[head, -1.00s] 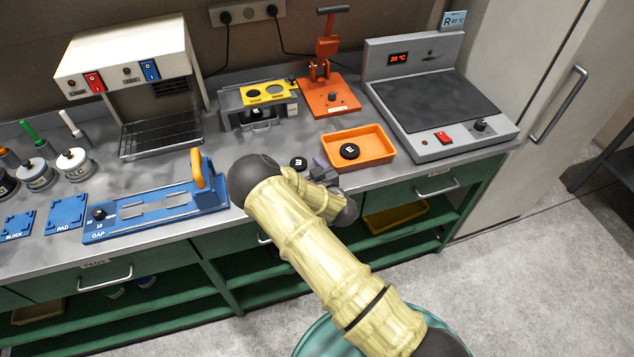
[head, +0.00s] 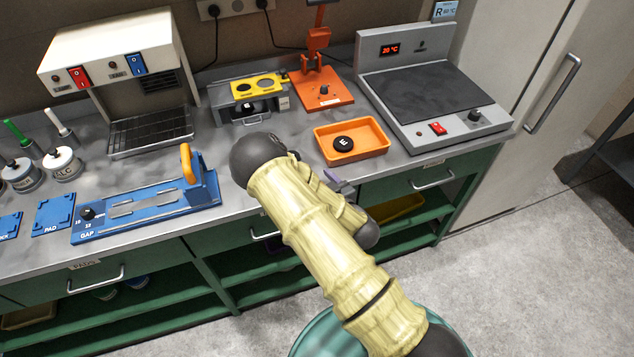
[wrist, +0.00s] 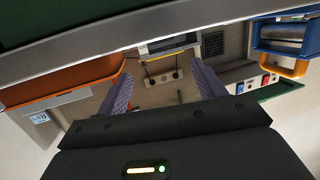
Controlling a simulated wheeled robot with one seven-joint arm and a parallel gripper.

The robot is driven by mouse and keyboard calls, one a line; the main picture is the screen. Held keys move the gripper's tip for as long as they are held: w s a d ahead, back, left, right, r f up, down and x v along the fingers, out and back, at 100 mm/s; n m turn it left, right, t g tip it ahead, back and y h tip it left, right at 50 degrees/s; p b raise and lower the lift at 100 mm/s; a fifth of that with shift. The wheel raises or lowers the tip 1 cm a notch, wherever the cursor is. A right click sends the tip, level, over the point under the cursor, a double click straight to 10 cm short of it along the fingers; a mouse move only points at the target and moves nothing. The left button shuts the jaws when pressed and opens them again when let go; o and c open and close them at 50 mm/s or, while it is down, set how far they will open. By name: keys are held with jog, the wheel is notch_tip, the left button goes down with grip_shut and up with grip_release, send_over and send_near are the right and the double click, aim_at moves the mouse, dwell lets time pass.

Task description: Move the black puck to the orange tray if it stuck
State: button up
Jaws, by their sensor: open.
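A black puck marked E (head: 343,144) lies flat in the orange tray (head: 378,152) on the counter. Another dark puck (head: 247,106) shows in the grey fixture with the yellow top (head: 258,85). My gripper (head: 337,181) is at the counter's front edge, in front of the tray's left part and apart from it; my arm hides most of it. In the wrist view, its two purple fingers (wrist: 163,75) are spread with nothing between them. There the tray (wrist: 65,82) shows at the left.
A blue gap jig (head: 150,207) with an orange handle stands left of my arm. An orange press (head: 322,92) and a hot plate (head: 430,95) stand behind and right of the tray. A white two-switch machine (head: 110,60) is at the back left.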

dwell(0.3)
jog(key=d+r+m+g+h, duration=0.4)
jog(key=d+m+h, duration=0.2)
jog(key=d+h, duration=0.3)
jog(key=s+d+r+g, duration=0.1)
jog(key=s+r+g, duration=0.2)
jog(key=s, duration=0.6)
jog(key=s+d+r+g+y, duration=0.1)
jog(key=s+r+g, duration=0.3)
jog(key=s+r, duration=0.3)
jog(key=s, duration=0.3)
jog(key=shift+d+r+n+g, duration=0.25)
jog(key=shift+r+n+g, duration=0.05)
jog(key=shift+r, duration=0.05)
jog(key=shift+o, duration=0.5)
